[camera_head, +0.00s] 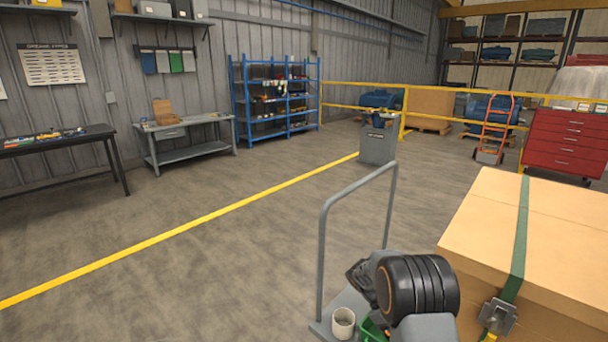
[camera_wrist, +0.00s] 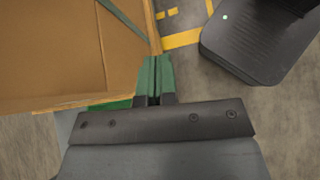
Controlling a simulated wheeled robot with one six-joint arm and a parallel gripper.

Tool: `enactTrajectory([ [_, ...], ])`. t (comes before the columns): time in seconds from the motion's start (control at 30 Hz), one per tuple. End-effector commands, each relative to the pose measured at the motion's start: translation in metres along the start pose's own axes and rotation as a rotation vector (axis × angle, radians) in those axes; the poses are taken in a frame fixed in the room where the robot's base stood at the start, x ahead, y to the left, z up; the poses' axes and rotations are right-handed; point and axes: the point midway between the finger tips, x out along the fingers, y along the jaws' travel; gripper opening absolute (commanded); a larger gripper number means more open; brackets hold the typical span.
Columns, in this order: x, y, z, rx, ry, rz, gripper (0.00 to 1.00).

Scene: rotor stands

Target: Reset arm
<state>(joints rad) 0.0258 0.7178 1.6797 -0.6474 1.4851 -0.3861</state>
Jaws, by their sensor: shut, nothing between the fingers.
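My gripper (camera_wrist: 155,62) is at the middle of the wrist view, its two green-tipped fingers together with nothing between them. It is just right of the edge of a large tan box (camera_wrist: 50,50) with a green strap; whether it touches the box I cannot tell. In the head view my arm is folded at the bottom right, in front of the same box (camera_head: 560,225). The fingers cannot be made out there.
A grey cart with an upright handle (camera_head: 322,250) stands beside my arm, carrying a white cup (camera_head: 343,322) and a green bin (camera_head: 372,331). Open floor lies left. A grey pedestal (camera_head: 378,146), yellow railing, blue shelf (camera_head: 275,100) and red drawer cabinet (camera_head: 565,143) stand farther back.

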Motion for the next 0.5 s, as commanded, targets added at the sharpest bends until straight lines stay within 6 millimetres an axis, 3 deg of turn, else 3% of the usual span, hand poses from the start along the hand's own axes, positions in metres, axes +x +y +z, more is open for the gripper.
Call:
enactTrajectory([
  [0.27,-0.029,-0.064,0.041,0.286,0.385,-0.167,0.0],
  [0.5,-0.066,-0.12,0.099,0.545,0.736,-0.321,0.0],
])
